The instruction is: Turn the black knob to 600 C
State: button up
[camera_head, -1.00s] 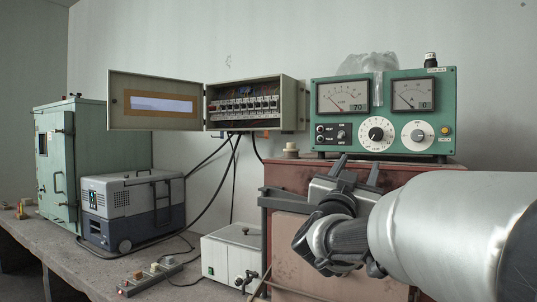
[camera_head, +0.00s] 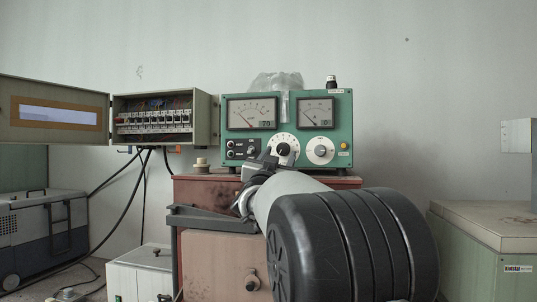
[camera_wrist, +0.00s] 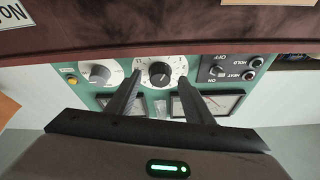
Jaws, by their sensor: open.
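The black knob (camera_head: 283,150) sits at the centre of a white numbered dial on the green instrument panel (camera_head: 232,137). In the wrist view, which shows the panel upside down, the black knob (camera_wrist: 159,73) appears between my two fingers. My gripper (camera_wrist: 158,80) is open, with one finger on each side of the knob in the picture; I cannot tell whether either touches it. In the head view my gripper (camera_head: 268,160) is in front of the panel's lower part, below the dial, and my arm hides much of it. The dial numbers are too small to read.
A grey knob on a second white dial (camera_head: 320,150) is right of the black one. Switches (camera_head: 243,149) are on the left, two meters above. The panel stands on a reddish cabinet (camera_head: 340,183). An open fuse box (camera_head: 153,119) hangs at left; a pale green box (camera_head: 468,240) stands at right.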

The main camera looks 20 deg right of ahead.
jog(key=shift+x, duration=0.8)
jog(key=c, duration=1)
jog(key=shift+c, duration=0.2)
jog(key=shift+r+m+p, duration=0.1)
jog(key=shift+m+p, duration=0.2)
jog(key=shift+m, duration=0.2)
